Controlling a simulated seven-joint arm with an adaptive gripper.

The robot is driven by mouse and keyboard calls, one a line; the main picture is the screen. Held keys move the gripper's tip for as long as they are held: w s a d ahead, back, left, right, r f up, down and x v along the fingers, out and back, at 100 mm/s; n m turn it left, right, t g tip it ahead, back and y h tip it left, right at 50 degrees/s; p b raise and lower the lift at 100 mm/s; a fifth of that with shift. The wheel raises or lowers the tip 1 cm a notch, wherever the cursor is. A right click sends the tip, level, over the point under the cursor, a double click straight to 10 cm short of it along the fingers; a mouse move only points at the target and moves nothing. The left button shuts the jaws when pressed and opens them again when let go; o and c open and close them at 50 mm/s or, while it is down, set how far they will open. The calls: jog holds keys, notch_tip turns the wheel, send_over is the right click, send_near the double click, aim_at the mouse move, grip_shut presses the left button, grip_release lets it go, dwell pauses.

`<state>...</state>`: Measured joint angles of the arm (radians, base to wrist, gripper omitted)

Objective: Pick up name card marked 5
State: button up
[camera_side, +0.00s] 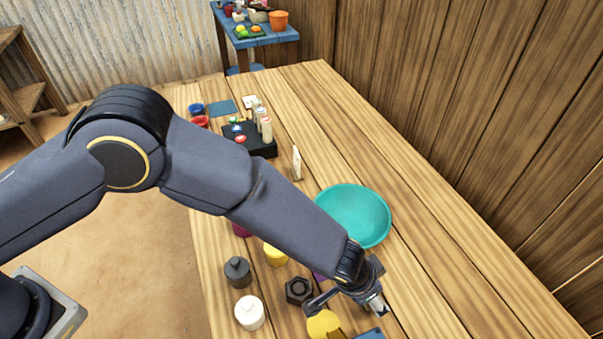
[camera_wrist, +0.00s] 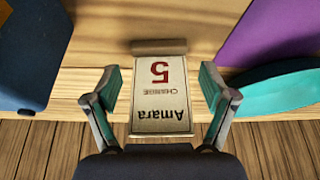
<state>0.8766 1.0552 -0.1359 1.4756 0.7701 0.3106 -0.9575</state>
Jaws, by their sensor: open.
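The name card marked 5 (camera_wrist: 160,103) is a cream card with a red 5 and the name Amara, upside down in the wrist view. It lies between the two fingers of my gripper (camera_wrist: 160,82), with a gap on each side. The fingers are spread and hold nothing. In the side view my gripper (camera_side: 374,298) is low over the near end of the table, and I cannot make out the card marked 5 there for certain. Another pale upright card (camera_side: 297,163) stands farther back on the table.
A teal bowl (camera_side: 354,214) stands behind my gripper; it also shows in the wrist view (camera_wrist: 275,88). A purple thing (camera_wrist: 270,32) and a dark blue thing (camera_wrist: 28,60) flank the card. A black nut (camera_side: 298,290), white bottle (camera_side: 250,313) and yellow item (camera_side: 323,323) are near.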

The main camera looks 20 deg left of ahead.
jog(key=shift+c, duration=0.4)
jog(key=c, duration=1.2)
jog(key=shift+o, duration=0.2)
